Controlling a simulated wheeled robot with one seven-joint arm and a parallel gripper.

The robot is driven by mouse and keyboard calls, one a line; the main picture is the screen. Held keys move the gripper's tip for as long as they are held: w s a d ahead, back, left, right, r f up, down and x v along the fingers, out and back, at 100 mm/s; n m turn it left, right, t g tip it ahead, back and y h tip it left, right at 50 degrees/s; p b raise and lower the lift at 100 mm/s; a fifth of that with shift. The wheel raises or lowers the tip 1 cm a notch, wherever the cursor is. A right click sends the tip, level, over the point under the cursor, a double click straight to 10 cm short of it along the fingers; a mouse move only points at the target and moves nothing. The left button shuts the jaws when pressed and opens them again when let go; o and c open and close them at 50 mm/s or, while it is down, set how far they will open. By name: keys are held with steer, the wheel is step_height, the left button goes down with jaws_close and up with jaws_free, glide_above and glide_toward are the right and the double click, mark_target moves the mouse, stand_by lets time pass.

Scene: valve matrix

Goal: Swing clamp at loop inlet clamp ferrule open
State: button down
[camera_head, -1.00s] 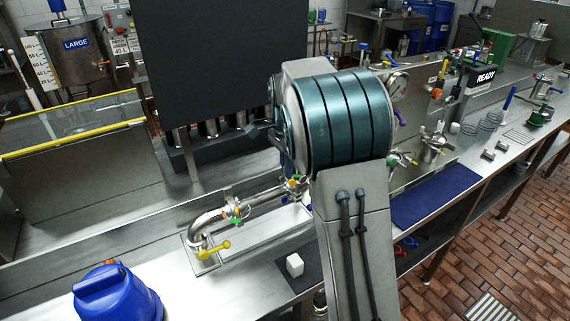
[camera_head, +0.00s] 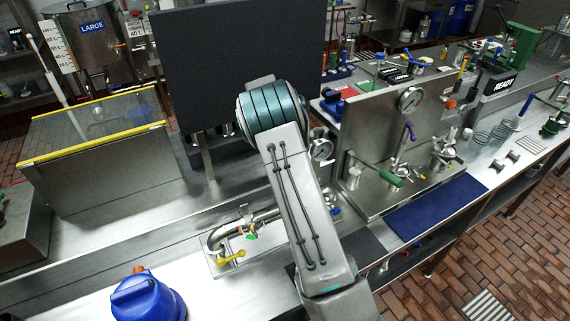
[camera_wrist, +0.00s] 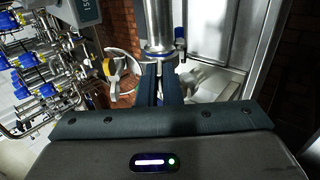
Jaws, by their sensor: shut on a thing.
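In the wrist view my gripper (camera_wrist: 160,78) has its two dark fingers close together, shut on a narrow steel piece at the clamp (camera_wrist: 160,52). The clamp sits around the joint below a vertical steel pipe (camera_wrist: 158,18); its outline is partly hidden by the fingers, so I cannot tell how far it is swung. In the head view my arm hides the gripper and the clamp. A bent steel pipe (camera_head: 213,240) with a yellow handle (camera_head: 231,257) shows left of my arm.
A curved hose and yellow handle (camera_wrist: 128,68) lie close left of the fingers in the wrist view. Several blue-capped valves fill its left side. In the head view, a gauge panel (camera_head: 375,130) stands right of my arm, a dark panel (camera_head: 235,60) behind, and a blue jug (camera_head: 147,300) front left.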

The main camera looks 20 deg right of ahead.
steer(key=shift+w+a+f+g+p, duration=0.15)
steer(key=shift+w+g+p, duration=0.2)
steer(key=shift+w+g, duration=0.45)
steer(key=shift+s+g, duration=0.15)
steer(key=shift+g, duration=0.15)
steer(key=c, duration=1.9)
jaws_free()
steer(key=shift+f, duration=0.1)
steer(key=s+d+r+b, duration=0.2)
steer(key=d+r, duration=0.1)
steer(key=s+d+r+b, duration=0.1)
steer(key=s+d+r, duration=0.1)
steer(key=d+r, duration=0.1)
steer(key=s+d+r+b, duration=0.2)
steer(key=s+d+r, duration=0.1)
steer(key=r, duration=0.2)
steer(key=shift+s+d+b, duration=0.1)
steer(key=shift+d+b, duration=0.1)
steer(key=shift+b, duration=0.15)
